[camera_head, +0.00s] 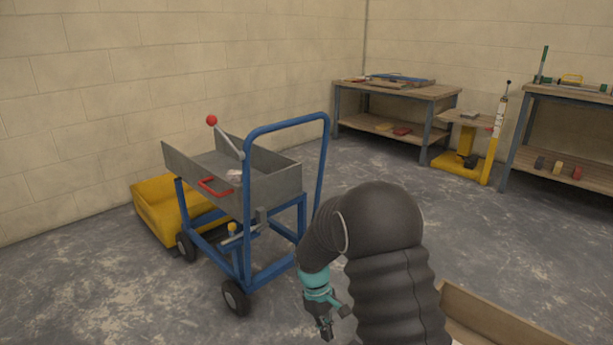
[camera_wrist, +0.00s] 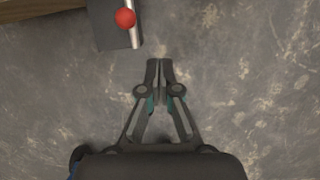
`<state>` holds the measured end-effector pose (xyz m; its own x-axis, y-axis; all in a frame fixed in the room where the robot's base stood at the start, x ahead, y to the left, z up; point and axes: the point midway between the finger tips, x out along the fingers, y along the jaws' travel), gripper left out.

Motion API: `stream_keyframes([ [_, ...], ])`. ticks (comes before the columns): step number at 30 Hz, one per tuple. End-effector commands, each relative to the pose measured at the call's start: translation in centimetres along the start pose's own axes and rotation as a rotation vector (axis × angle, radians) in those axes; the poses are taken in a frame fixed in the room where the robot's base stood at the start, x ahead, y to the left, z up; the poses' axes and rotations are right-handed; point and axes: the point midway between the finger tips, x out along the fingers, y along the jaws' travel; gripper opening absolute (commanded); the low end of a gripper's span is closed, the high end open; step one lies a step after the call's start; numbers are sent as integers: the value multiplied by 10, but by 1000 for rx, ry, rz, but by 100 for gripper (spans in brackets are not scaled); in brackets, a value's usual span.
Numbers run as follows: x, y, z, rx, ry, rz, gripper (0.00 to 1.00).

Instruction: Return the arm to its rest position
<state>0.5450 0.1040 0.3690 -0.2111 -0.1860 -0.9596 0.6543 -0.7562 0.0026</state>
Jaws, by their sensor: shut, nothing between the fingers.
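My gripper (camera_head: 326,328) hangs below my black-sleeved arm, low in the middle of the head view, with a teal wrist part above it. In the wrist view my gripper (camera_wrist: 160,66) points up the picture, its two fingers together and nothing between them. Bare grey floor lies beneath and around the fingers. The gripper's tips are apart from every object in both views.
A blue-framed cart (camera_head: 250,240) with a grey tray stands left of my arm, before a yellow tub (camera_head: 155,215). A cardboard-coloured box (camera_head: 490,318) is at lower right. In the wrist view a red knob (camera_wrist: 125,18) is above-left of the fingertips.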

Motion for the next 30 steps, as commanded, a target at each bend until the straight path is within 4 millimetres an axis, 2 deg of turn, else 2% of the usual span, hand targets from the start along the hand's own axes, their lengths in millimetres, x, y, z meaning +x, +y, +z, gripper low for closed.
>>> stream_keyframes([
  [1,-11,-4,10,35,14,-3,0],
  [8,-44,-15,53,173,60,-19,0],
  [18,-109,-33,138,388,196,-32,0],
  [30,-162,-59,232,577,396,-29,0],
])
